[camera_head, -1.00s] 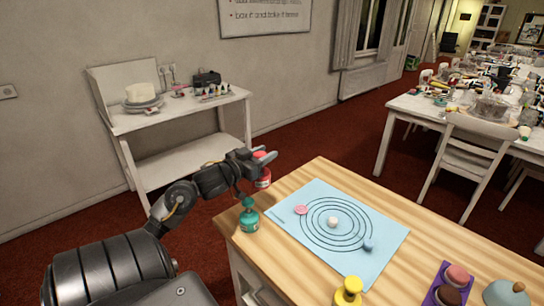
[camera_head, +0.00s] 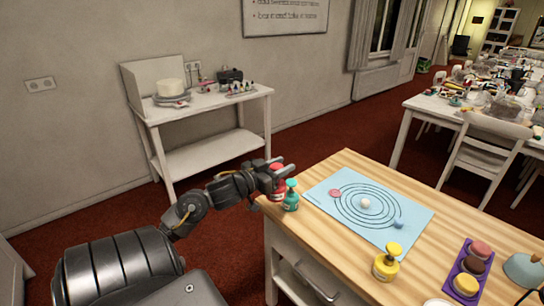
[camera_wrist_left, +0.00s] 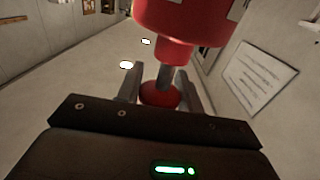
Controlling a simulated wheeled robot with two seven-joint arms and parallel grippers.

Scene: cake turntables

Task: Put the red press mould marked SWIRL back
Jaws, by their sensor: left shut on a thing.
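My left gripper (camera_head: 286,168) is shut on the red press mould (camera_head: 277,185) at the table's left corner. In the left wrist view the red mould (camera_wrist_left: 180,20) is gripped at its neck, its round red knob (camera_wrist_left: 160,95) between the fingers. No SWIRL marking is readable. In the head view the mould is just left of a teal press mould (camera_head: 291,200) and partly hidden by it and the gripper. I cannot tell whether it touches the table. My right gripper is not in view.
A pale blue mat (camera_head: 330,215) with a dark spiral and small pink, white and blue pieces lies on the wooden table (camera_head: 350,163). A yellow press mould (camera_head: 386,266) and a purple tray (camera_head: 456,268) stand towards the front. A white side table (camera_head: 205,112) is against the wall.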

